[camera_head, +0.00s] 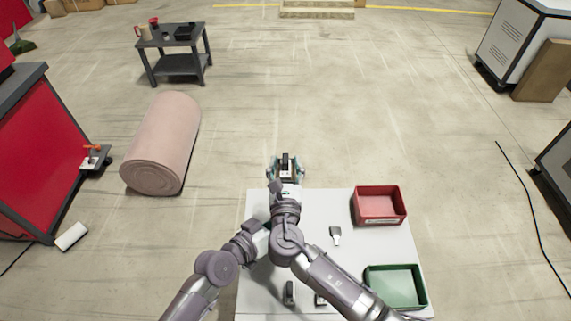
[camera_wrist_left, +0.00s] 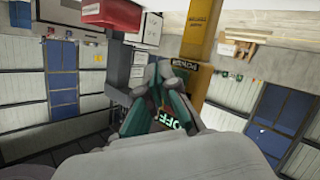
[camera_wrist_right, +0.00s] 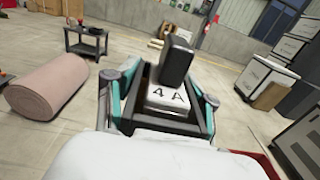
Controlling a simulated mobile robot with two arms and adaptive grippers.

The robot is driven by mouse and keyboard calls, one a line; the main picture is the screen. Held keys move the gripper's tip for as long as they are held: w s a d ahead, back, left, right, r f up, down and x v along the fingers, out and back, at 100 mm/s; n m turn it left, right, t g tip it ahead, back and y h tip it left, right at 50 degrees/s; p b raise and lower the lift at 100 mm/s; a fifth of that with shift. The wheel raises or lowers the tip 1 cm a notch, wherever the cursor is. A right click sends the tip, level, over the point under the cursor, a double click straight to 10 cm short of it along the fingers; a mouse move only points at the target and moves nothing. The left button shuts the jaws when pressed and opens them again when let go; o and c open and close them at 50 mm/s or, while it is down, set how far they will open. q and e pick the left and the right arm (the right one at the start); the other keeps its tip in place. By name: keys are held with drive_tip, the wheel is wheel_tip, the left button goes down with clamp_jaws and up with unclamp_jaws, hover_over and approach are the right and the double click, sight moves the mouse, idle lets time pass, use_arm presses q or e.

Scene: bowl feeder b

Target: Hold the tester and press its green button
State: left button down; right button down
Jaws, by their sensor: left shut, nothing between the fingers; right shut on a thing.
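My right gripper (camera_head: 286,172) is shut on a white piece with a black upright part, marked "4 A" (camera_wrist_right: 168,97), which appears to be the tester. It is held at the far edge of the white table. My left gripper (camera_wrist_left: 172,72) is shut and empty. In the head view the left arm ends close beside the right wrist, and its fingers are largely hidden there. Green "OFF" lettering (camera_wrist_left: 172,119) shows close to the left fingers; I cannot tell what carries it. I cannot make out the green button.
The white table (camera_head: 350,205) bears a red bin (camera_head: 379,220), a green bin (camera_head: 395,306) and a small black-and-white piece (camera_head: 335,234). More small pieces lie near the front, partly behind my arms.

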use_arm(q)
drive_tip(key=shift+w, duration=0.15)
use_arm(e)
drive_tip(key=shift+f, duration=0.15)
use_arm(q)
drive_tip(key=shift+w, duration=0.35)
drive_tip(key=shift+w, duration=0.25)
idle(0.5)
drive_tip(key=shift+s, duration=0.7)
drive_tip(key=shift+s, duration=0.1)
drive_tip(key=s, duration=0.6)
drive_tip(key=shift+w, duration=0.1)
